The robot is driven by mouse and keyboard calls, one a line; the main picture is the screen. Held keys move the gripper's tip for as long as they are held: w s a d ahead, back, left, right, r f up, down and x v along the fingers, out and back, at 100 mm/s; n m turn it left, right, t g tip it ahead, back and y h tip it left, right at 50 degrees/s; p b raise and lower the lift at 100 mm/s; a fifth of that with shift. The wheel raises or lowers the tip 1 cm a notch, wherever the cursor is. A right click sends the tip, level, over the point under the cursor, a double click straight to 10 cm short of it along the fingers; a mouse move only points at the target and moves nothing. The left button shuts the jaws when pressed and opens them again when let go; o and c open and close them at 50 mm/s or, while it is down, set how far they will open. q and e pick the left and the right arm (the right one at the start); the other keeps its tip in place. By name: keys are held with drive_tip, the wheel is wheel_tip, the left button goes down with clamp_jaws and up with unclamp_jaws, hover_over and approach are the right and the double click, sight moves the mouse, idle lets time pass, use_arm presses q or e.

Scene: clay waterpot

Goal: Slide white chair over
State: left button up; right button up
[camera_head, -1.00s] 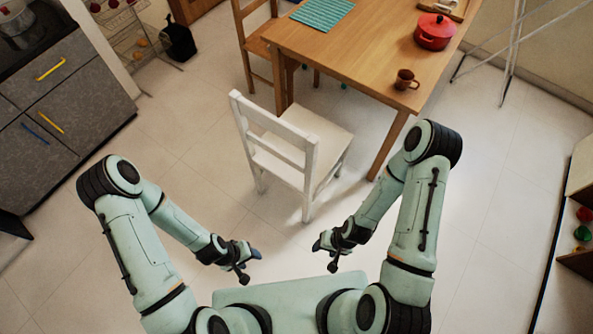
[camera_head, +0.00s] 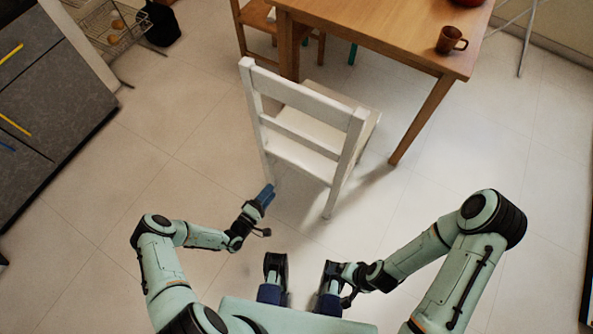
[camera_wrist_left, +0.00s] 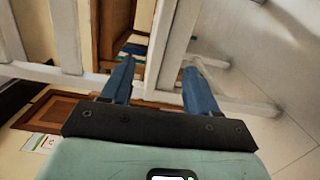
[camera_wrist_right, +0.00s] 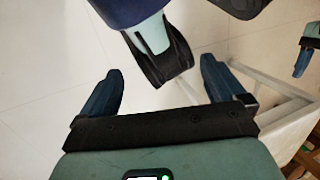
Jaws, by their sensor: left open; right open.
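The white chair (camera_head: 303,125) stands upright in the middle of the head view, its slatted back towards me. My left gripper (camera_head: 267,194) is open beside the lower part of the chair's left back leg. In the left wrist view a white chair post (camera_wrist_left: 168,55) shows between the open fingers; I cannot tell whether they touch it. My right gripper (camera_wrist_right: 161,75) is open and empty, low and close to my body. Its fingers are hard to make out in the head view. The chair also shows at the right of the right wrist view (camera_wrist_right: 275,97).
A wooden table (camera_head: 385,38) with a brown mug (camera_head: 450,40) stands behind the chair, one leg just right of it. A wooden chair (camera_head: 255,20) is at the table's left. Grey cabinets (camera_head: 50,100) stand at the left.

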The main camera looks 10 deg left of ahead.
use_arm(q)
drive_tip(key=a+y, duration=0.1)
drive_tip(key=a, duration=0.1)
drive_tip(key=b, duration=0.4)
approach(285, 161)
drive_tip(key=w+d+f, duration=0.1)
drive_tip(key=w, duration=0.1)
drive_tip(key=shift+t, duration=0.4)
drive_tip(key=b+x, duration=0.2)
drive_tip(key=x, duration=0.7)
drive_tip(key=shift+r, duration=0.1)
use_arm(e)
drive_tip(key=w+d+f+t+h, duration=0.1)
drive_tip(key=w+d+f+t, duration=0.2)
drive_tip(key=w+f, duration=0.4)
drive_tip(key=shift+w+d+f+m, duration=0.15)
drive_tip(key=shift+w+d+m, duration=0.25)
drive_tip(key=shift+w+d, duration=0.55)
drive_tip(key=shift+w+a, duration=0.15)
use_arm(q)
clamp_jaws()
